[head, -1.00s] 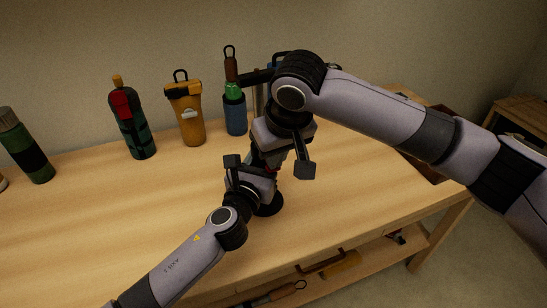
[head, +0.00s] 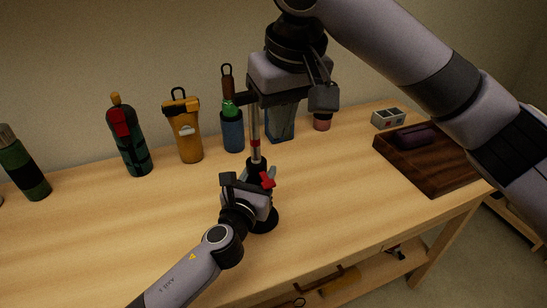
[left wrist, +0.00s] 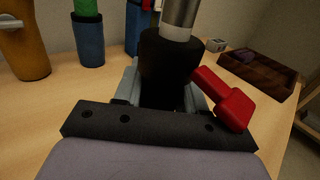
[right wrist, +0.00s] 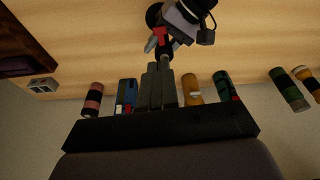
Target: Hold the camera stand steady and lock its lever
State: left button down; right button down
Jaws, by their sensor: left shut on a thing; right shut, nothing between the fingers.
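The camera stand has a round black base (head: 264,222), a black collar and a silver pole (head: 255,130). It stands upright on the wooden workbench. Its red lever (head: 267,180) sticks out at the right of the collar and shows in the left wrist view (left wrist: 225,98), slanting downward to the right. My left gripper (head: 262,192) is shut on the stand's black lower column, just below the lever. My right gripper (head: 281,108) is shut and empty, above and right of the lever and apart from it. In the right wrist view its closed fingers (right wrist: 158,85) face the stand.
Behind stand a blue bottle (head: 233,132), a yellow flask (head: 186,130), a dark green and red bottle (head: 129,140) and a green-banded flask (head: 24,165). At right are a dark wooden tray (head: 425,175) and a small grey box (head: 388,118). The bench front is clear.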

aim_at(269, 184)
jog(key=x, duration=1.4)
jog(key=shift+s, duration=0.15)
jog(key=shift+f, duration=0.1)
